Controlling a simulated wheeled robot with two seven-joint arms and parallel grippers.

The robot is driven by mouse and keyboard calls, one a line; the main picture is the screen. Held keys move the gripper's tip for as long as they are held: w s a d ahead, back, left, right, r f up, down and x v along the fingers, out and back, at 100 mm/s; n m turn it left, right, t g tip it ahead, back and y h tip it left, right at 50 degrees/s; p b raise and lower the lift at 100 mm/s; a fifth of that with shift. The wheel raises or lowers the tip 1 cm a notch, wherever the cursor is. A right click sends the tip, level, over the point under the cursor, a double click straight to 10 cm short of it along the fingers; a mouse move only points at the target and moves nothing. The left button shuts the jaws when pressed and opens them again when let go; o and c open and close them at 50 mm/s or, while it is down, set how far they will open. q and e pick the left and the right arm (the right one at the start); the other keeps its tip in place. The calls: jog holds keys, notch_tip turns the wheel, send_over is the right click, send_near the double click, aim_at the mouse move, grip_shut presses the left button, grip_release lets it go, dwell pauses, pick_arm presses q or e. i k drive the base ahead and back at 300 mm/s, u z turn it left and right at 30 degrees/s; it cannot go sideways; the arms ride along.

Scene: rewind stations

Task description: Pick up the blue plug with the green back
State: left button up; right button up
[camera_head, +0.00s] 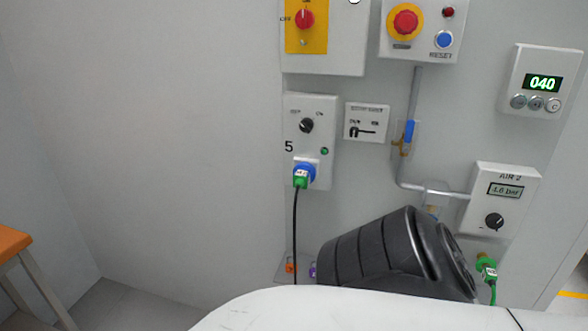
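The blue plug with the green back (302,178) sits at the lower end of the grey box marked 5 (323,150), on the wall near the picture's middle. Its green back points down, and a black cable (295,235) hangs straight down from it. The blue part is up against the box; I cannot tell plug from socket there. Neither of my grippers is in view. A black ribbed part and a white part, which look like my own body, cover the bottom middle and right.
A green connector with a green hose (487,268) hangs at the right below the AIR 2 box (500,200). Orange (291,268) and purple pieces sit low on the wall. A grey pipe with a blue-handled valve (409,132) runs right of box 5. An orange-topped table (12,243) stands far left.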

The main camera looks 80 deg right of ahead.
aim_at(303, 178)
jog(key=z, duration=1)
jog(key=i, duration=0.95)
jog(key=z, duration=1.05)
